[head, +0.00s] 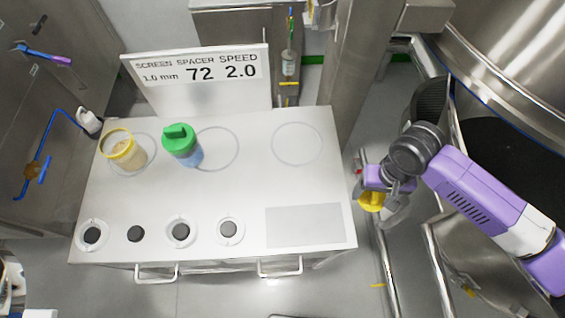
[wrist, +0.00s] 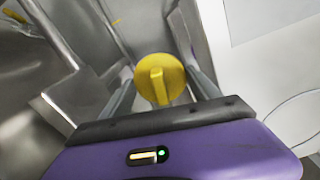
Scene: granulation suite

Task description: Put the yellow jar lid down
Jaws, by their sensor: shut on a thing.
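The yellow jar lid (wrist: 160,80) is held between the fingers of my gripper (wrist: 158,84), with its raised grip bar toward the wrist camera. In the head view my gripper (head: 377,196) and the yellow lid (head: 370,203) are off the right edge of the white table (head: 270,185), beside it and clear of the top. An open jar with a yellow rim (head: 122,152) and tan contents stands at the table's back left. Part of the lid is hidden by the gripper in the head view.
A green-lidded jar (head: 183,146) stands right of the open jar. A sign (head: 205,85) stands at the back. Several dark round pieces line the front left, some on white rings. A grey rectangle (head: 304,226) at front right and a circle (head: 297,144) at back right are empty.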

